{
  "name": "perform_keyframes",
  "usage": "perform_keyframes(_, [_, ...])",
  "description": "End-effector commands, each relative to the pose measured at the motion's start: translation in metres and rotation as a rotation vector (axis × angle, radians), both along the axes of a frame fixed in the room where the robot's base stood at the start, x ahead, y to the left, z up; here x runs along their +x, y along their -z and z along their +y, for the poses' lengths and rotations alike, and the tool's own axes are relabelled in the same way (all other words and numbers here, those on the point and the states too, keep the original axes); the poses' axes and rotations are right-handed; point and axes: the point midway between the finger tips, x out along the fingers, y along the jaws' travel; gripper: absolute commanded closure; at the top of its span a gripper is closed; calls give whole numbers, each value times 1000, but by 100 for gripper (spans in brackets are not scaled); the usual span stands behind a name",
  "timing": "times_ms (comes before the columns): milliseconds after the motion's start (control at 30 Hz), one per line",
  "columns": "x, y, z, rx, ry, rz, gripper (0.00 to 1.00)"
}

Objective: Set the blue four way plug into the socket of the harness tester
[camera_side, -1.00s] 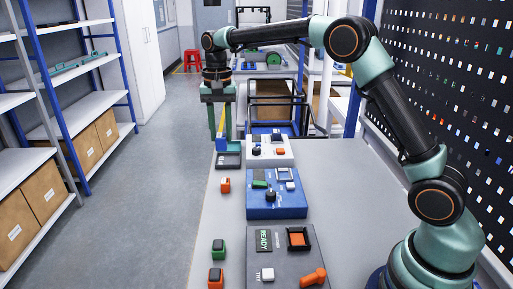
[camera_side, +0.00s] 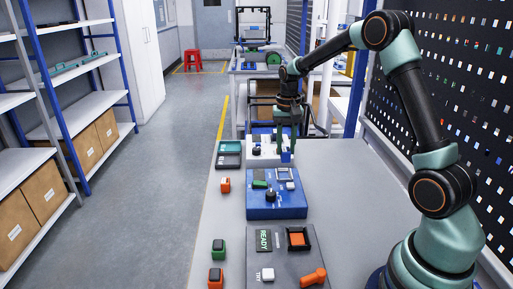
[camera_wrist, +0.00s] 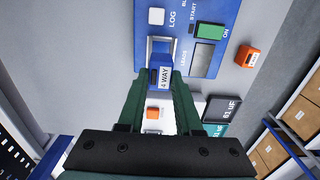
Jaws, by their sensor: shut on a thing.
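My gripper (camera_side: 287,143) is shut on the blue four way plug (camera_side: 287,156), holding it up over the white unit. In the wrist view the plug (camera_wrist: 160,78) shows its white "4 WAY" label between the green fingers. The blue box (camera_side: 262,209), which appears to be the harness tester, stands on the bench nearer the side camera. It also fills the top of the wrist view (camera_wrist: 181,40). Its pale-framed opening (camera_side: 284,173) looks like the socket. In the wrist view this lies just beyond the plug, which looks apart from it. The plug's underside is hidden.
The white unit (camera_side: 257,161) stands behind the blue box. A grey "READY" unit (camera_side: 284,259) is in front. The bench's right side is clear.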

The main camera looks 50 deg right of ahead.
Motion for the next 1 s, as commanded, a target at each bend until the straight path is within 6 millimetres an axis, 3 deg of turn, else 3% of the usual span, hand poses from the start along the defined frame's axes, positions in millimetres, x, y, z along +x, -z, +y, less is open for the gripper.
perform_keyframes(400, [0, 34, 1, 1, 0, 1, 100])
perform_keyframes(1000, [0, 40, 1, -1, 0, -1, 100])
